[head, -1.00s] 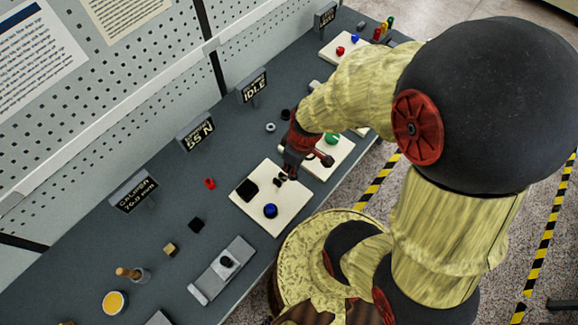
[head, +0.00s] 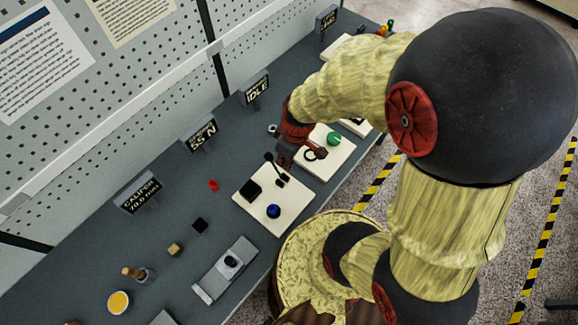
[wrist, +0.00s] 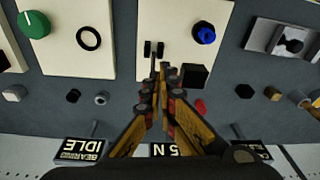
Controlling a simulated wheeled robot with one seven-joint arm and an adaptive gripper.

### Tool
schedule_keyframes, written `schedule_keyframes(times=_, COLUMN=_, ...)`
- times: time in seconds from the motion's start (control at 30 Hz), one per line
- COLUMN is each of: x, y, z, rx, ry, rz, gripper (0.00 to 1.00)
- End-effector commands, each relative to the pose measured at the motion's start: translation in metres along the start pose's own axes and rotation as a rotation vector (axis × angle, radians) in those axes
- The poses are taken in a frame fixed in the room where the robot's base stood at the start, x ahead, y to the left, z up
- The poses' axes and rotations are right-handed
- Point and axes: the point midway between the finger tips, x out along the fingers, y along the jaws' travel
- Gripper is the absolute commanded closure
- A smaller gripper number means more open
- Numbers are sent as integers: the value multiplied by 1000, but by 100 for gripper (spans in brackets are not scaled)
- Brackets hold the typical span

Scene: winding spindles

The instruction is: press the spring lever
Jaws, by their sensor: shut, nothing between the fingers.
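The spring lever (head: 276,170) is a thin black lever with a dark knob, standing on a white panel (head: 262,216) beside a black block (head: 250,189) and a blue knob (head: 273,211). In the wrist view the lever (wrist: 153,60) rises between two small black blocks, just ahead of my fingertips. My gripper (wrist: 160,80) is shut and empty, with its fingers pointing at the lever; I cannot tell whether they touch it. In the head view my gripper (head: 285,160) is just right of the lever and partly hidden by my wrist.
A neighbouring white panel carries a green knob (head: 334,139) and a black ring (wrist: 88,39). Signs reading IDLE (head: 255,89) and 55 N (head: 199,133) stand behind.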

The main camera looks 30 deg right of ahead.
Motion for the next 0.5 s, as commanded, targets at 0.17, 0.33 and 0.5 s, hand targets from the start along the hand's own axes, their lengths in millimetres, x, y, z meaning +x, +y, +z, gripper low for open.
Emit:
schedule_keyframes(times=0.17, x=-21, y=-2, z=21, rx=6, ry=4, rz=4, gripper=100)
schedule_keyframes(times=0.33, x=-43, y=-4, z=41, rx=5, ry=4, rz=4, gripper=100)
schedule_keyframes(times=0.5, x=-58, y=-6, z=56, rx=4, ry=4, rz=4, gripper=100)
